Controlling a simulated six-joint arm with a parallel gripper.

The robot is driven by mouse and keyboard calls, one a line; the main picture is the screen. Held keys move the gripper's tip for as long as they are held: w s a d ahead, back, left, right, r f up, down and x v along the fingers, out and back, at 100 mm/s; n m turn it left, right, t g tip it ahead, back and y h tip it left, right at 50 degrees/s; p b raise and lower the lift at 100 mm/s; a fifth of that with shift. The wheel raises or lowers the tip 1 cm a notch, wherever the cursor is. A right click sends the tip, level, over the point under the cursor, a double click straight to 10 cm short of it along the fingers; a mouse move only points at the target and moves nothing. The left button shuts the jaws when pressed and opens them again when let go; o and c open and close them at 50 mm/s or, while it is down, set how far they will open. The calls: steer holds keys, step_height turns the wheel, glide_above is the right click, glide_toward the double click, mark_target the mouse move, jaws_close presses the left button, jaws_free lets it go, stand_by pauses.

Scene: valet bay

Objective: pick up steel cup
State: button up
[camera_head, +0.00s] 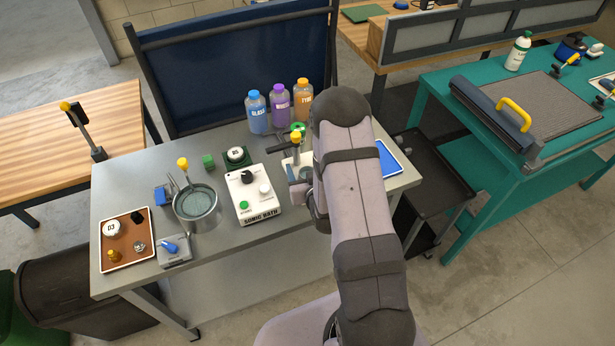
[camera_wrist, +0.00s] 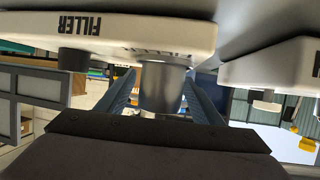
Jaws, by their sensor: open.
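A plain grey metal cylinder, which looks like the steel cup (camera_wrist: 164,88), shows in the wrist view between the two blue fingers of my gripper (camera_wrist: 160,92). The fingers are open, one on each side of it, with a visible gap at least on the left. It is close to a white unit marked FILLER (camera_wrist: 130,30). In the head view my gripper (camera_head: 298,186) is at the right part of the steel bench, in front of the filler's pale base. My arm hides most of that spot, and I cannot make out the cup there.
The white sonic bath unit (camera_head: 252,195) stands just left of my gripper. A round metal basin (camera_head: 197,206) and a brown tray (camera_head: 127,240) are further left. Several bottles (camera_head: 279,105) stand at the back. A blue-screened tablet (camera_head: 388,160) lies right of my arm.

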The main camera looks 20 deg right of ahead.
steer(key=c, duration=1.1)
steer(key=shift+r, duration=0.15)
steer(key=shift+c, duration=0.2)
step_height(320, 180, up, 18)
steer(key=shift+b, duration=0.35)
